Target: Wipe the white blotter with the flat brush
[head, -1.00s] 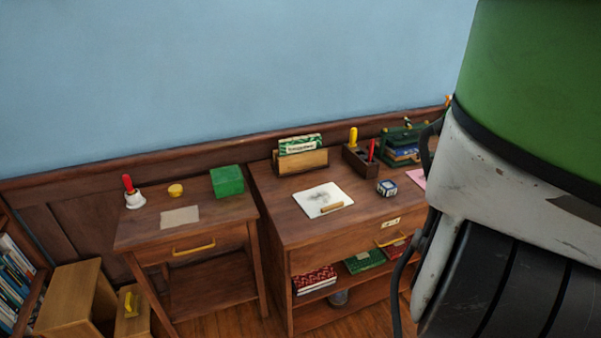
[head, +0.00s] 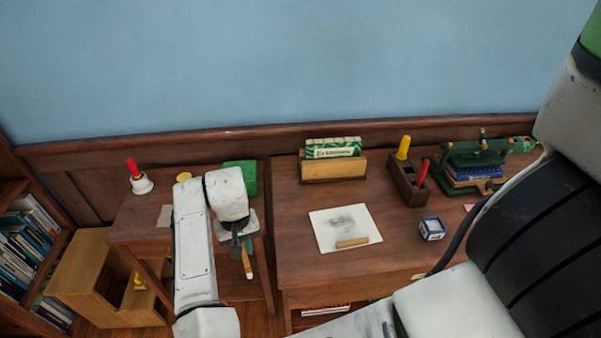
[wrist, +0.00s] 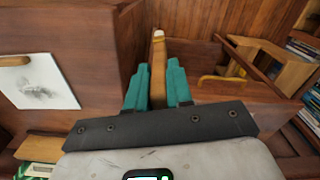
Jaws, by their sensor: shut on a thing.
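The white blotter (head: 326,237) lies flat on the larger desk with a dark grey smudge near its middle; in the wrist view it shows at the left (wrist: 58,95). A short tan wooden bar (head: 352,242) lies along its front edge. My gripper (head: 240,240) is in front of the gap between the small table and the desk, left of the blotter and apart from it. In the wrist view its teal fingers (wrist: 158,88) are shut on a long tan piece with a pale tip, seemingly the flat brush (wrist: 158,60). Its bristles cannot be made out.
On the desk stand a letter holder (head: 333,166), a dark wooden box (head: 408,185) with yellow and red handles, a blue-white cube (head: 432,229) and a green rack (head: 475,170). Desk surface around the blotter is clear.

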